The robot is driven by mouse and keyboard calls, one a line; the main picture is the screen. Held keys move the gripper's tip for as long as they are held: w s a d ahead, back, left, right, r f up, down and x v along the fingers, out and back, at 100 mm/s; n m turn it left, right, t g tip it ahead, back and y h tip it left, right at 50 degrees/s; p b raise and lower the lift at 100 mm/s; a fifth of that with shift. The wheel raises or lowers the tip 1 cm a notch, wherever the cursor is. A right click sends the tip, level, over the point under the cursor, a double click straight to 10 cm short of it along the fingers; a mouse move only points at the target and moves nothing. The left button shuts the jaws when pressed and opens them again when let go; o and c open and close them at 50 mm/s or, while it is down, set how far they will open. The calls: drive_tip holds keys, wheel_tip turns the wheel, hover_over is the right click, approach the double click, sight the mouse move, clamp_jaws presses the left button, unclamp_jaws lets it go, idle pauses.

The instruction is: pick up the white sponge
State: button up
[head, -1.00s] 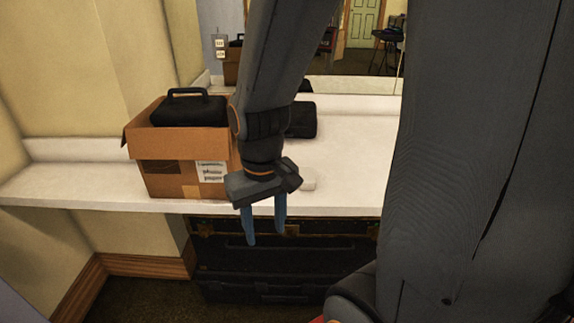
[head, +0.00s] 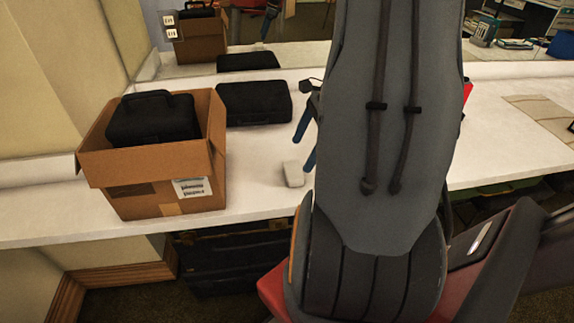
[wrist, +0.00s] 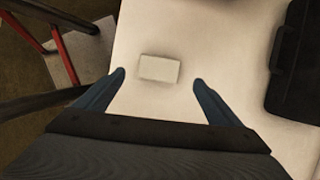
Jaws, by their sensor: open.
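The white sponge (head: 293,173) is a small pale block lying on the white counter, near its front edge, right of the cardboard box in the head view. In the wrist view the sponge (wrist: 159,68) lies flat beyond and between my fingertips, clear of both. My gripper (wrist: 160,78) is open and empty, with a blue finger on each side. In the head view my gripper (head: 306,143) is partly hidden by my own arm; its blue fingers show just above and right of the sponge. I cannot tell its exact height over the counter.
A cardboard box (head: 150,190) with a black case (head: 152,120) in it stands left on the white counter (head: 255,190). Another black case (head: 253,103) lies behind, and shows at right in the wrist view (wrist: 298,70). A mirror backs the counter. Dark trunks (head: 235,255) stand below.

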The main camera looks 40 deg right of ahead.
sight(295, 169)
drive_tip(key=shift+s+d+p+x, duration=0.1)
drive_tip(key=shift+p+x, duration=0.2)
drive_tip(key=shift+x, duration=1.65)
drive_tip(key=shift+s+d+p+x, duration=0.1)
drive_tip(key=shift+p+x, duration=0.2)
drive_tip(key=shift+x, duration=1.6)
drive_tip(key=shift+f, duration=0.1)
drive_tip(key=c, duration=1.1)
drive_tip(key=shift+c, duration=0.2)
wheel_tip(295, 169, up, 10)
drive_tip(key=shift+b, duration=0.35)
